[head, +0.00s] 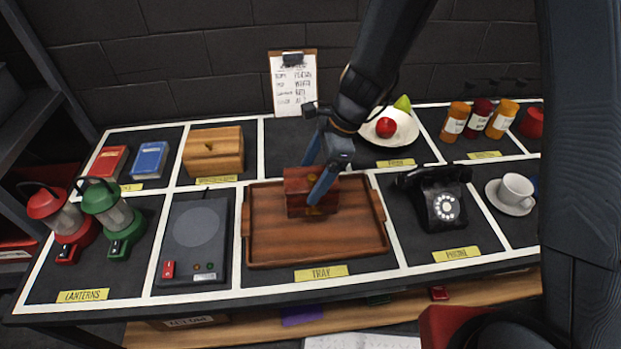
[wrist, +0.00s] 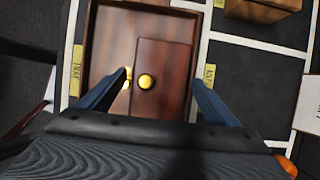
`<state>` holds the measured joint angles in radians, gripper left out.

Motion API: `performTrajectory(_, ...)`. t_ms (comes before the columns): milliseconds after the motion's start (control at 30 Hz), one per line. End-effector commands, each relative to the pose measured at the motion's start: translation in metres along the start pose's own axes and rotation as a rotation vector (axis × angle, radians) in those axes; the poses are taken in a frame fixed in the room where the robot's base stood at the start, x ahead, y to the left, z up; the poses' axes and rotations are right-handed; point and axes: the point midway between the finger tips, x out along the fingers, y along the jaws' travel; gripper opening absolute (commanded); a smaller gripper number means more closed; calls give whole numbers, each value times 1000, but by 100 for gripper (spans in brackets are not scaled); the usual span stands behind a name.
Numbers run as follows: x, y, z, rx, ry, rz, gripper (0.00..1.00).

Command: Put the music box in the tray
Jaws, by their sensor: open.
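The music box, seen as a dark red-brown wooden box (head: 297,181) with round brass knobs, is inside the tray, toward its back middle. It also shows in the wrist view (wrist: 172,62). The tray (head: 262,254) is a flat brown wooden tray with raised rims, in the front middle section of the table, above a yellow "TRAY" label. My gripper (head: 313,184) is open, with one finger on each side of the box. Part of the box is hidden behind the near finger.
A lighter wooden box (head: 214,160) stands behind left of the tray. A black device (head: 195,232) is left of the tray and a black phone (head: 438,195) is right.

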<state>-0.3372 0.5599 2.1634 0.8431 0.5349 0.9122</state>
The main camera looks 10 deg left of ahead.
Motion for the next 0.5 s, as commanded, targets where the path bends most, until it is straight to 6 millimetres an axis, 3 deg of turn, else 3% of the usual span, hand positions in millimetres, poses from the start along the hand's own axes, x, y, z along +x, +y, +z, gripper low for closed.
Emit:
performTrajectory(300,-61,-1,0,-1,0,-4,84)
performTrajectory(500,-91,-1,0,0,0,-2,84)
